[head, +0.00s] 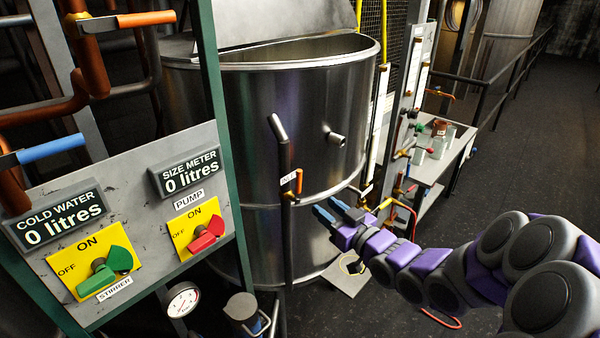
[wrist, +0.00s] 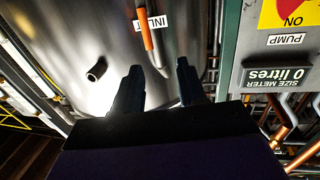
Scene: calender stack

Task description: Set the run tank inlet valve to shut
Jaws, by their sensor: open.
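The run tank (head: 300,110) is a large round steel vessel in the middle of the head view. A pipe (head: 287,160) stands at its front, with a white INLET label (head: 291,183) on it. The inlet valve's orange lever (wrist: 146,30) lies beside the label in the wrist view, roughly along the pipe's line. In the head view the lever is small and hard to make out. My gripper (head: 333,211) is open and empty, right of and a little below the label. In the wrist view its two dark fingers (wrist: 159,70) point toward the lever, apparently apart from it.
A control panel (head: 140,205) with the stirrer switch (head: 105,275), pump switch (head: 205,236) and litre displays stands at the left. A gauge (head: 183,299) sits below it. A bench (head: 440,160) with bottles and small valves is at the right. Dark floor is open at far right.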

